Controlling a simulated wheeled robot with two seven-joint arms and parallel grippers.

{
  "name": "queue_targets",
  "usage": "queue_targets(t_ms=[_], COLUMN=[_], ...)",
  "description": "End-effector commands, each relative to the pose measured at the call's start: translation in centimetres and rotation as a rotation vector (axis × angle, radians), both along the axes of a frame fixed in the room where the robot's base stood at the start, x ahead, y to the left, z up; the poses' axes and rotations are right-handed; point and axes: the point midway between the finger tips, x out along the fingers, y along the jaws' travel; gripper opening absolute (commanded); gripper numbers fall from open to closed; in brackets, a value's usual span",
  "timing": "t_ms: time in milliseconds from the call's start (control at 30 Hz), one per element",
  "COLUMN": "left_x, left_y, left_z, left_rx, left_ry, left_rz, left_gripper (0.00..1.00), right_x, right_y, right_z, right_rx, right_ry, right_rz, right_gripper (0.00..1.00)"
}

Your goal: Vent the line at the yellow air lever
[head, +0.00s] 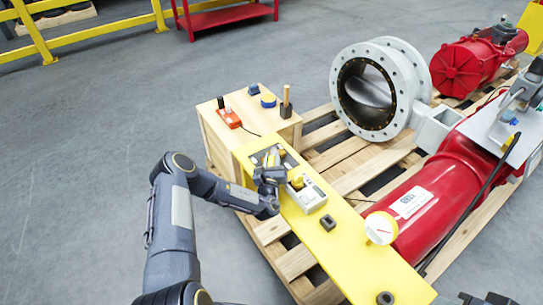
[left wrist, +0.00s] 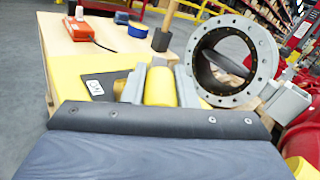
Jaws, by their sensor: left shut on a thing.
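The yellow air lever (left wrist: 158,87) shows as a rounded yellow piece between the two pale fingers of my left gripper (left wrist: 160,90). In the head view my left gripper (head: 272,172) is low over the yellow plate (head: 345,245), at the grey air unit (head: 309,196). It is shut on the lever, and its fingers and wrist hide most of it. A dark part at the bottom right edge of the head view may be my right gripper (head: 485,299); its jaws cannot be made out.
A wooden box (head: 213,122) behind carries an orange device (head: 229,117), blue tape (head: 268,100) and a wooden-handled tool (head: 286,103). A grey flanged valve (head: 375,90) and red actuator (head: 440,200) sit on the pallet (head: 350,173). A white gauge (head: 381,228) stands beside the plate. The floor at left is clear.

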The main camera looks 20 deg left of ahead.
Motion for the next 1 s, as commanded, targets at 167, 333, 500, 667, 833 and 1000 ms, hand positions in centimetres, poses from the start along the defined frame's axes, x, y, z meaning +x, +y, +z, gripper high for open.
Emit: queue_targets(t_ms=[167, 333, 500, 667, 833, 1000], left_x=[0.0, 0.0, 0.0, 0.0, -0.2, -2.4], left_y=[0.0, 0.0, 0.0, 0.0, -0.1, -0.7], left_z=[0.0, 0.0, 0.0, 0.0, 0.0, 0.0], left_rx=[-0.001, 0.0, 0.0, 0.0, -0.001, -0.002], left_ry=[-0.002, -0.002, -0.002, -0.002, -0.001, 0.003], left_rz=[0.002, 0.001, 0.001, 0.001, 0.001, -0.001], left_gripper=[0.0, 0.0, 0.46, 0.47, 0.47, 0.47], right_x=[0.0, 0.0, 0.0, 0.0, 0.0, 0.0], right_y=[0.0, 0.0, 0.0, 0.0, 0.0, 0.0], right_z=[0.0, 0.0, 0.0, 0.0, 0.0, 0.3], right_rx=[0.0, 0.0, 0.0, 0.0, 0.0, 0.0], right_ry=[0.0, 0.0, 0.0, 0.0, 0.0, 0.0], right_rz=[0.0, 0.0, 0.0, 0.0, 0.0, 0.0], right_gripper=[0.0, 0.0, 0.0, 0.0, 0.0, 0.0])
